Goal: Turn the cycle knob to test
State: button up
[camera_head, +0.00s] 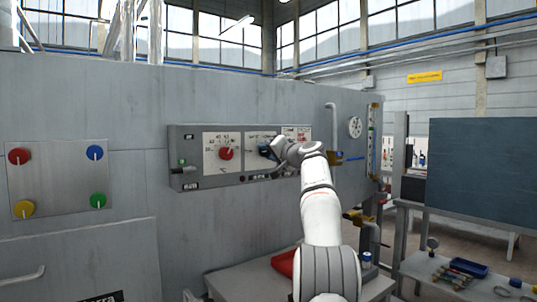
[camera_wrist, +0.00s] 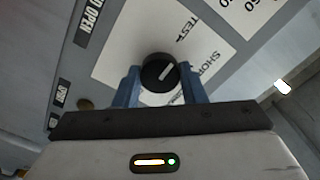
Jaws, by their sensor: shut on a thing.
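The cycle knob (camera_wrist: 158,72) is round and black with a white pointer line, on a white plate (camera_wrist: 115,50) in the wrist view. The plate's print reads TEST above right of the knob and SHORT to its right. The pointer slants up and right, roughly between these words. My gripper (camera_wrist: 158,82) has its blue fingers on both sides of the knob and is shut on it.
The grey control panel (camera_head: 178,150) also carries a red knob (camera_head: 226,154) left of my gripper. A gauge (camera_head: 355,127) and a bent pipe (camera_head: 333,125) are to the right. A left plate (camera_head: 60,180) bears several coloured knobs. A bench with a red item (camera_head: 283,263) stands below.

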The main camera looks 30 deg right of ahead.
jog(key=shift+f, duration=0.15)
jog(key=o, duration=1)
jog(key=s+b, duration=0.2)
jog(key=s, duration=0.5)
jog(key=shift+s+d+b, duration=0.3)
jog(key=shift+s+b, duration=0.05)
